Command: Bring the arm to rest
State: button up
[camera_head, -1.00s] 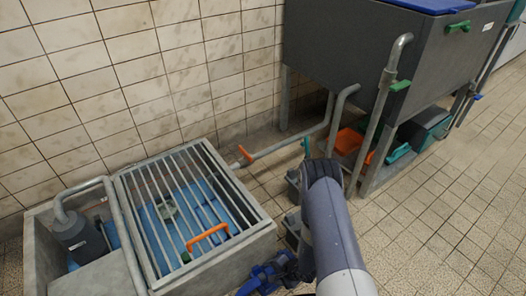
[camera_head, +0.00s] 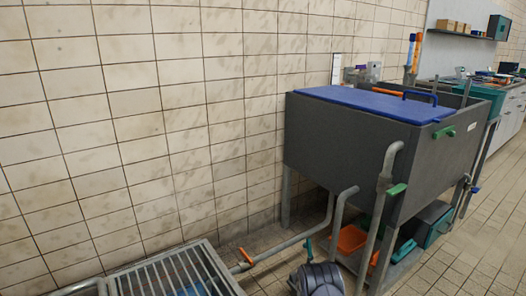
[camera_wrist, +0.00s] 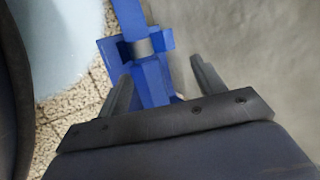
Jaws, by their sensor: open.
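My gripper (camera_wrist: 163,85) shows in the wrist view with its two grey fingers apart. A blue fitting with a grey round piece (camera_wrist: 150,75) lies in line with the gap between the fingers, with a blue strip running up from it. I cannot tell whether the fingers touch it.
A grey tank (camera_head: 340,150) with a blue lid (camera_head: 372,103) stands against the tiled wall. A pipe (camera_head: 290,243) with an orange handle runs low to a barred grate (camera_head: 170,275). An orange bin (camera_head: 351,238) sits under the tank. Tiled floor at right is clear.

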notch_tip(320, 180, down, 5)
jog(key=b, duration=0.5)
jog(key=shift+f, duration=0.15)
jog(key=p+v, duration=0.5)
jog(key=v, duration=0.6)
jog(key=b+x, duration=0.5)
jog(key=x, duration=0.6)
jog(key=shift+a+f, duration=0.1)
jog(key=shift+f, duration=0.05)
jog(key=r+p, duration=0.2)
jog(key=r, duration=0.1)
jog(key=r+p, duration=0.2)
jog(key=r, duration=0.1)
jog(key=r+p, duration=0.2)
jog(key=r, duration=0.2)
jog(key=shift+w, duration=0.25)
jog(key=shift+w+r+b, duration=0.2)
jog(key=shift+r+b, duration=0.15)
jog(key=shift+r, duration=0.15)
jog(key=shift+w+r+b, duration=0.2)
jog(key=shift+r+b, duration=0.1)
jog(key=shift+r, duration=0.15)
